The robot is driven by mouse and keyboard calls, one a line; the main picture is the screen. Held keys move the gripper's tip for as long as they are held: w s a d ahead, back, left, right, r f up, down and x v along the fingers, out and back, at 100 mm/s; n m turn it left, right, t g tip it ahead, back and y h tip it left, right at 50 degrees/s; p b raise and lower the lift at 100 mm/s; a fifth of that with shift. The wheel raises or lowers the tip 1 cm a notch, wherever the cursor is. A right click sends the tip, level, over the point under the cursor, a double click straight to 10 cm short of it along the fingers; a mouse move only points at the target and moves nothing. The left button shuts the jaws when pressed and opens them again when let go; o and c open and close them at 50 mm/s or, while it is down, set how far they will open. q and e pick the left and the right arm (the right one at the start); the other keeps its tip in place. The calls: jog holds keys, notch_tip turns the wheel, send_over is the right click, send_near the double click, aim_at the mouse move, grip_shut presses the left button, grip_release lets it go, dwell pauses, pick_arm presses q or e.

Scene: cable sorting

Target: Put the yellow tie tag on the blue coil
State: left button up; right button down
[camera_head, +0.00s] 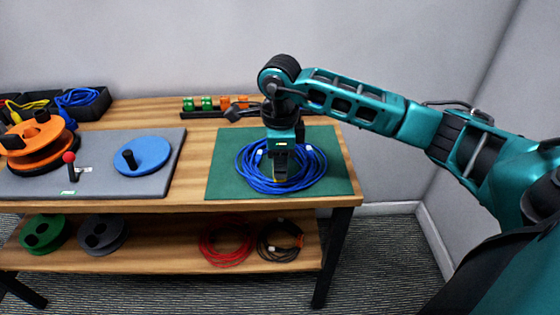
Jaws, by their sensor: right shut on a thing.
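The blue coil (313,172) lies flat on the green mat (226,147) at the right of the bench. My right gripper (280,178) points down over the middle of the coil and hides part of it. It is shut on the yellow tie tag (275,180), of which only a small bit of yellow shows at the fingertips. I cannot tell whether the tag touches the coil. My left gripper is not in view.
A rack (200,115) with green and orange tags stands behind the mat. At the left are a grey board (110,187) with a blue disc (143,156), an orange reel (38,145) and black bins (98,107). Red (226,244) and black coils (280,241) lie on the lower shelf.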

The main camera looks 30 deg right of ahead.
jog(key=shift+f+b, duration=0.3)
jog(key=shift+f, duration=0.1)
dwell(0.3)
dwell(0.4)
jog(key=c, duration=0.9)
grip_release()
